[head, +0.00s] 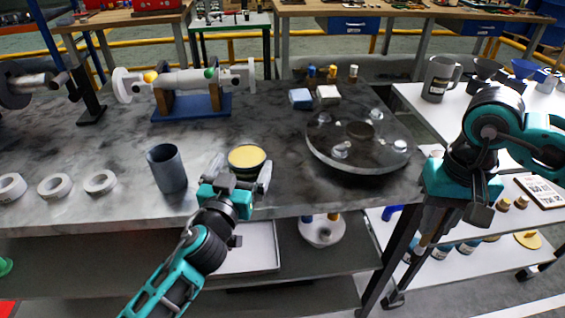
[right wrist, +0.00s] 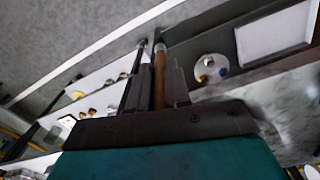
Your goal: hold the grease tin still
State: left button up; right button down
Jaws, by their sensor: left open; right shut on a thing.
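The grease tin (head: 247,157), a short round tin with yellow grease showing at its top, stands on the grey worktop near the front edge. My left gripper (head: 241,173) is open with one finger on each side of the tin's near part. Whether either finger touches it cannot be told. My right gripper (head: 428,238) is off the right end of the worktop, pointing down. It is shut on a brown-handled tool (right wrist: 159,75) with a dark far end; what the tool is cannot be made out. The right wrist view does not show the tin.
A grey cup (head: 167,168) and several white rings (head: 55,185) stand left of the tin. A round dark flange plate (head: 360,135) with bolts lies to its right. A shaft on a blue stand (head: 190,107) is behind. A white side table (head: 470,125) is at right.

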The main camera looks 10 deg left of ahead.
pick_arm(q)
jog(key=shift+w, duration=0.35)
jog(key=shift+c, duration=0.2)
jog(key=shift+o, duration=0.2)
dwell(0.5)
jog(key=c, duration=1.1)
jog(key=shift+o, duration=0.2)
